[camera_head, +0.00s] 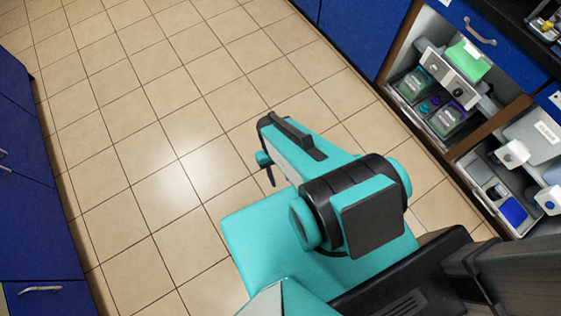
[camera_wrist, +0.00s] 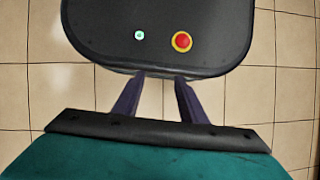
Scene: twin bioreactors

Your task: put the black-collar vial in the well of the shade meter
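My gripper (camera_wrist: 160,77) shows in the wrist view with its two dark fingers apart and nothing between them. In the head view its dark fingertip (camera_head: 271,178) hangs over the tiled floor, far from the cabinets. I cannot make out a black-collar vial in either view. I cannot pick out the shade meter for sure among the small devices at the right of the head view.
Blue cabinets (camera_head: 30,190) line the left. At the right, an open bay holds two clear vessels (camera_head: 415,85) (camera_head: 449,120) and a green panel (camera_head: 467,60). Below it are white-knobbed equipment (camera_head: 513,153) and a blue block (camera_head: 513,210). The tiled floor (camera_head: 150,120) between is clear.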

